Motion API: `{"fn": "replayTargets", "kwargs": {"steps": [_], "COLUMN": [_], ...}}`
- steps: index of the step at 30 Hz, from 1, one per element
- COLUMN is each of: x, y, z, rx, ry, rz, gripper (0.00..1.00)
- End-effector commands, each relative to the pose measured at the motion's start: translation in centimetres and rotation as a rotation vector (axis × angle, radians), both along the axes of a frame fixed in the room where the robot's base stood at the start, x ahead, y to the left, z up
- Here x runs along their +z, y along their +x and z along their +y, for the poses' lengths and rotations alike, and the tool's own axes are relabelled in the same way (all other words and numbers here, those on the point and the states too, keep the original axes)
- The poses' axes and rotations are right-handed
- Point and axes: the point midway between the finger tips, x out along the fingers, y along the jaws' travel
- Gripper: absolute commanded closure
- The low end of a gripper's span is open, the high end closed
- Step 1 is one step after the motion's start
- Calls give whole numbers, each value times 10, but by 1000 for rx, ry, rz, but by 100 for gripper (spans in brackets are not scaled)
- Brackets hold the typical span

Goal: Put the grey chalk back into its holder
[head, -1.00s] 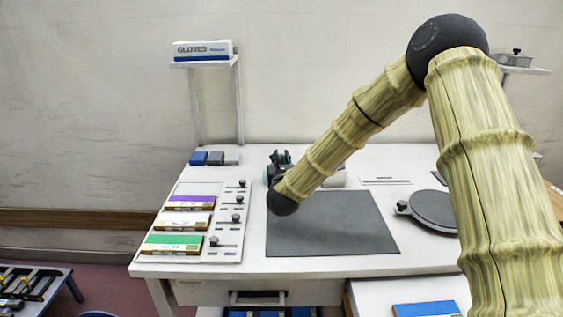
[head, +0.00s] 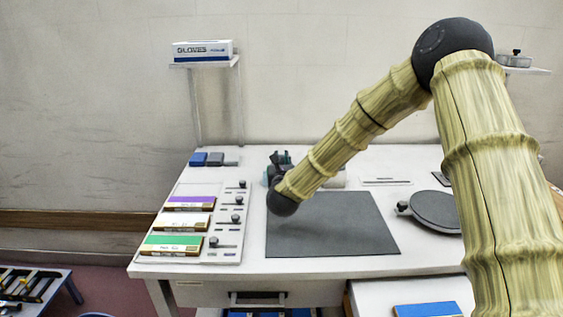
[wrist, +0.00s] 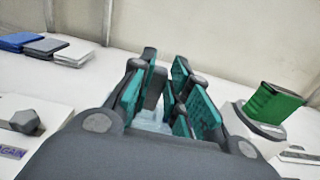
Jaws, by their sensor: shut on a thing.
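My gripper (wrist: 158,85) has teal-lined fingers and stands over the back of the white table, beyond the dark mat. In the head view my gripper (head: 280,162) is small and partly hidden by my arm. It is shut on a grey piece (wrist: 154,88), which looks like the grey chalk; the fingers hide most of it. I cannot make out which thing is the grey chalk's holder.
Blue (head: 198,159), grey (head: 215,159) and pale blocks lie at the table's back left. A board (head: 228,248) with knobs and coloured boxes is at left. The dark mat (head: 330,225) is clear. A round grey plate (head: 437,212) lies at right.

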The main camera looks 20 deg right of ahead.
Motion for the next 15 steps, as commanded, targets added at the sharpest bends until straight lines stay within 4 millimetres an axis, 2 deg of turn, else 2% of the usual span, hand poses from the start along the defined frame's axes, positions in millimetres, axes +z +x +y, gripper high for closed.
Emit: {"fn": "replayTargets", "kwargs": {"steps": [15], "x": [-12], "y": [0], "z": [0], "rx": [0], "ry": [1], "rz": [0], "gripper": [100]}}
